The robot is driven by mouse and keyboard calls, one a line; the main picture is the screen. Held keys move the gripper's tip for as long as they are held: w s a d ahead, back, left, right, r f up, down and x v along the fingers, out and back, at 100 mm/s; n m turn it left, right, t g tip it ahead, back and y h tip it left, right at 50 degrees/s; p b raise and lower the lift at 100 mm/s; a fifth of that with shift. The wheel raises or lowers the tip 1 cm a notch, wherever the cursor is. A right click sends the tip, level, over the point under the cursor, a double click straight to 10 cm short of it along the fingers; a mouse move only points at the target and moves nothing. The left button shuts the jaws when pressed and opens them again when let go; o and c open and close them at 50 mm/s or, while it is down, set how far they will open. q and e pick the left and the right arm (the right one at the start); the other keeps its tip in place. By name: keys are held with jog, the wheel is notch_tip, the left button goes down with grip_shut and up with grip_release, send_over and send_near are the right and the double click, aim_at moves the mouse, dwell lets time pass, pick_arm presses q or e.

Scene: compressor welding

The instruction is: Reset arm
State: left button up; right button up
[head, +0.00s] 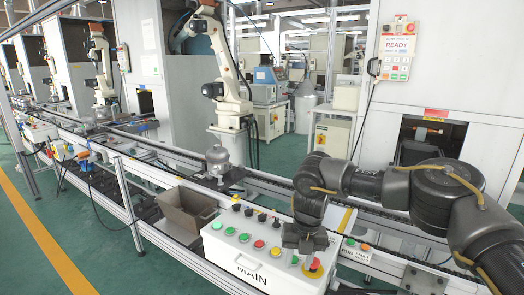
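My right arm (425,198) comes in from the right and bends down over a white control box marked MAIN (250,271). My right gripper (305,250) points down above the right part of the box, close to a red emergency button (313,268). Its fingers are small and dark here, and I cannot tell whether they are open or shut or whether they touch the box. No object shows held in it. My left gripper is not in view.
A conveyor rail (150,149) runs diagonally behind the box, carrying a metal compressor part (217,160). A brown bin (187,210) stands left of the box. A white robot arm (228,85) stands behind the rail. Green floor (85,235) is clear at the lower left.

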jog(key=s+a+f+y, duration=0.3)
jog(key=s+a+f, duration=0.25)
jog(key=a, duration=0.25)
jog(key=s+a+f+y, duration=0.2)
jog(key=s+a+f, duration=0.35)
jog(key=a, duration=0.35)
jog(key=s+a+r+m+t+y, duration=0.35)
jog(key=s+a+m+y, duration=0.3)
jog(key=a, duration=0.25)
jog(key=s+d+f+m+t+h, duration=0.1)
jog(key=d+f+m+t+h, duration=0.2)
jog(key=d+m, duration=0.65)
jog(key=d+f+m+t+h, duration=0.2)
jog(key=d+f+m+h, duration=0.15)
jog(key=d+m, duration=0.55)
jog(key=s+d+f+m+g+h, duration=0.2)
jog(key=s+d+f+m+h, duration=0.15)
jog(key=s+d, duration=0.65)
jog(key=s+d+f+m+g+h, duration=0.3)
jog(key=s+d+m, duration=0.2)
jog(key=s+d, duration=0.6)
notch_tip(320, 180, down, 25)
jog(key=w+d+g, duration=0.1)
jog(key=w, duration=0.1)
jog(key=s+d+f+g, duration=0.1)
jog(key=s+d+f, duration=0.2)
jog(key=s+f, duration=1.3)
jog(key=shift+s+f, duration=0.4)
jog(key=shift+s, duration=0.05)
